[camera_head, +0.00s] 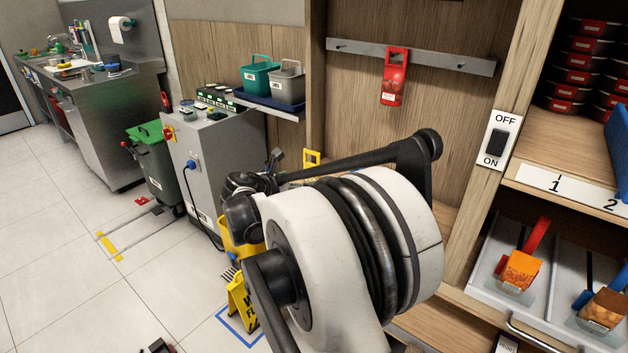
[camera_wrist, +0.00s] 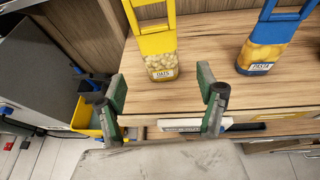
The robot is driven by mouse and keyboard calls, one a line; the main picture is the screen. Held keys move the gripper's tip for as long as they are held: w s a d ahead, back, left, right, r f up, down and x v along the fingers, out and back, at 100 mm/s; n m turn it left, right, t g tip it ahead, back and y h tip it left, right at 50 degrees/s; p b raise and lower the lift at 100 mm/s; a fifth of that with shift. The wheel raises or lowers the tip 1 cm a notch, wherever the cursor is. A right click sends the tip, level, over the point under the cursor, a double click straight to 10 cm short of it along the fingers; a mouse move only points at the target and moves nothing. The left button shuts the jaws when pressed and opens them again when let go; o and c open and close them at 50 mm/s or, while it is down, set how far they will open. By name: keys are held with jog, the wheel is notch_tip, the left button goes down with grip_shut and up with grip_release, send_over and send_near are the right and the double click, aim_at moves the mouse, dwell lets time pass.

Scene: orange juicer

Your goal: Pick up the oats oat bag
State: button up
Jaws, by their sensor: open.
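The oats bag (camera_wrist: 161,64) stands upright on a wooden shelf in the wrist view. It has a clear lower part with pale contents, a white OATS label and a yellow upper part and handle. My gripper (camera_wrist: 160,84) is open and empty. Its two green-padded fingers are spread apart on the near side of the bag, in line with it left to right, and the bag does not appear to be held. In the head view my arm covers most of this area, and only a yellow handle (camera_head: 311,157), likely the bag's, shows behind it.
A blue PASTA bag (camera_wrist: 262,52) stands to the right on the same shelf (camera_wrist: 208,60). A red bag (camera_head: 394,78) hangs on a rail above. A grey cabinet (camera_head: 222,150) and a yellow wet-floor sign (camera_head: 240,302) are at the left.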

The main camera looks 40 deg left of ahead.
jog(key=x, duration=0.9)
jog(key=shift+c, duration=0.4)
jog(key=c, duration=1.2)
